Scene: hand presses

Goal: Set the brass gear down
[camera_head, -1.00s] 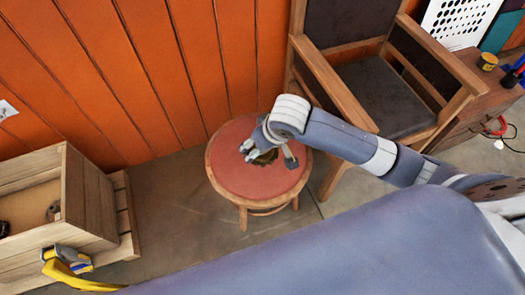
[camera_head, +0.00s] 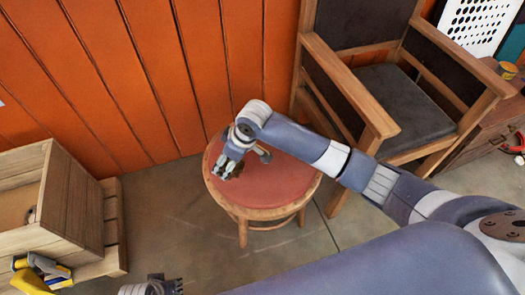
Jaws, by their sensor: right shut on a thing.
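The round stool (camera_head: 290,180) has a red padded seat and a wooden rim, and stands on the floor by the orange wall. My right gripper (camera_head: 242,164) is over the left part of the seat, its fingers pointing down. It is shut on the brass gear (camera_head: 237,172), of which only a small dark brownish part shows between the fingers. I cannot tell whether the gear touches the seat. My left gripper (camera_head: 166,286) shows only in part at the bottom edge, and its jaws cannot be read.
A wooden armchair (camera_head: 400,105) with dark cushions stands right behind the stool. A wooden crate (camera_head: 85,205) is at the left, with a yellow-handled tool (camera_head: 35,275) at the lower left. The right part of the seat is bare.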

